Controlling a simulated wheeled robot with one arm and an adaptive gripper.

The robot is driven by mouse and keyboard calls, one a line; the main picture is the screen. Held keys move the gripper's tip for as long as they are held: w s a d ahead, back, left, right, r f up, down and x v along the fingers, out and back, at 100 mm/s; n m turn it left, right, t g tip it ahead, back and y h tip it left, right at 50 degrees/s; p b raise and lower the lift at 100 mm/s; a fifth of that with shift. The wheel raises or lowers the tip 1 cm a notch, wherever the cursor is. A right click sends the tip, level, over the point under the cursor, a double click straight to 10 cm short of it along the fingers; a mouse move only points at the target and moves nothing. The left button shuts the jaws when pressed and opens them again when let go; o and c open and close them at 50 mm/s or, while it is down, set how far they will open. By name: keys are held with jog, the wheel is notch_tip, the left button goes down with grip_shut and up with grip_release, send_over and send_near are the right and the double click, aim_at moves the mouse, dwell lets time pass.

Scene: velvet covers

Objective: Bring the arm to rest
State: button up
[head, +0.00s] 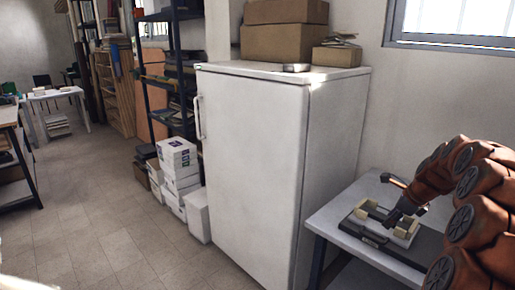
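My orange arm (480,205) reaches in from the right edge of the head view, bent over a small grey table (335,212). My gripper (394,217) is small and dark here and points down and left. It is over or in a pale open box (371,212) on the table. I cannot tell whether it touches the box, or whether its fingers are open or shut. A dark flat case (365,238) lies under and in front of the box. My arm hides the table's right part.
A tall white fridge (255,160) stands directly left of the table, with cardboard boxes (285,40) on top. White boxes (178,165) are stacked beside it, before a dark shelf rack (178,70). The tiled floor (100,220) at left is clear, with tables farther back.

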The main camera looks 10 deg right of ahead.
jog(key=s+a+r+n+g, duration=0.15)
jog(key=s+a+n, duration=0.25)
jog(key=a, duration=0.4)
jog(key=s+a+r+n+g+y, duration=0.1)
jog(key=s+a+r+n, duration=0.15)
jog(key=a+n, duration=0.4)
jog(key=s+a+r+n+g, duration=0.1)
jog(key=s+a+n, duration=0.25)
jog(key=a, duration=0.65)
jog(key=s+a+f+n+g, duration=0.1)
jog(key=s+a+n, duration=0.2)
jog(key=s, duration=0.6)
jog(key=s+a+n+g+h+p, duration=0.1)
jog(key=s+a+n, duration=0.2)
jog(key=s+n, duration=0.3)
jog(key=s+a+f+n+g+h+p, duration=0.1)
jog(key=s+a+n, duration=0.2)
jog(key=s, duration=0.9)
jog(key=shift+a+f+n, duration=0.15)
jog(key=shift+f+n, duration=0.2)
jog(key=shift+n, duration=0.85)
jog(key=shift+s, duration=0.1)
